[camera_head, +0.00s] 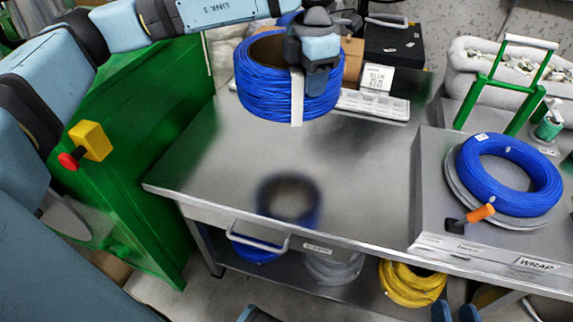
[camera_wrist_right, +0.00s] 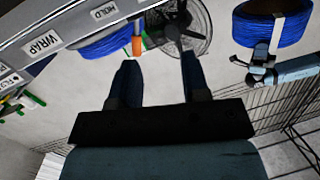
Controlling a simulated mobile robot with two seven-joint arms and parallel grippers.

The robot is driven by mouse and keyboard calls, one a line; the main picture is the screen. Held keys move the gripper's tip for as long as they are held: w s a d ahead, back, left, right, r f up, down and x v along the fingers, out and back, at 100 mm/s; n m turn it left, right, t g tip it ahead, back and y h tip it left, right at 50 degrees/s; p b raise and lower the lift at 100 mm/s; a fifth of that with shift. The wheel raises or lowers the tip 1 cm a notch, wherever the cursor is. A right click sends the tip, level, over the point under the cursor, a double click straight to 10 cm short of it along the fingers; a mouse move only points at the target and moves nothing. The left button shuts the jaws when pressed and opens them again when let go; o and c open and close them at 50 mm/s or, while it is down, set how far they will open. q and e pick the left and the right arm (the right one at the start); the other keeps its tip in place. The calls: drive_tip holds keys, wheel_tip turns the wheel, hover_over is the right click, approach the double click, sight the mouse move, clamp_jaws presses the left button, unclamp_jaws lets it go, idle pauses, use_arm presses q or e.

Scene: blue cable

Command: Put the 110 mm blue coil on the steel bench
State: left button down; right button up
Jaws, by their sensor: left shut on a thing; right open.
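A thick blue coil (camera_head: 262,82) with a white band hangs in the air above the back part of the steel bench (camera_head: 235,150). My left gripper (camera_head: 314,75) is shut on the coil's right side, beside the white band. The held coil also shows at the upper right of the right wrist view (camera_wrist_right: 262,32). The bench top below it is bare, with a dark blue reflection of the coil. My right gripper (camera_head: 456,313) is at the bottom edge of the head view. Its two fingers stand apart and empty in the right wrist view (camera_wrist_right: 157,80).
A second blue coil (camera_head: 508,174) lies on the wrapping station (camera_head: 435,190) at the right, by an orange-handled lever (camera_head: 478,213). Boxes (camera_head: 385,45) and a white tray (camera_head: 372,104) stand at the bench's back. A yellow coil (camera_head: 411,284) sits on the lower shelf.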

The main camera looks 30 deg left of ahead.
use_arm(q)
drive_tip(key=shift+n+b, duration=0.4)
drive_tip(key=shift+n, duration=0.3)
drive_tip(key=shift+s+f, duration=0.1)
drive_tip(key=shift+f, duration=0.25)
drive_tip(key=shift+f+b, duration=2.4)
drive_tip(key=shift+f, duration=7.05)
use_arm(e)
drive_tip(key=a+r+t+y, duration=0.2)
drive_tip(key=r, duration=0.1)
drive_tip(key=shift+a+r+y, duration=0.2)
drive_tip(key=shift+a+y, duration=0.05)
drive_tip(key=shift+y, duration=0.15)
drive_tip(key=shift+r, duration=0.1)
use_arm(q)
drive_tip(key=shift+f, duration=0.1)
drive_tip(key=c, duration=0.7)
unclamp_jaws()
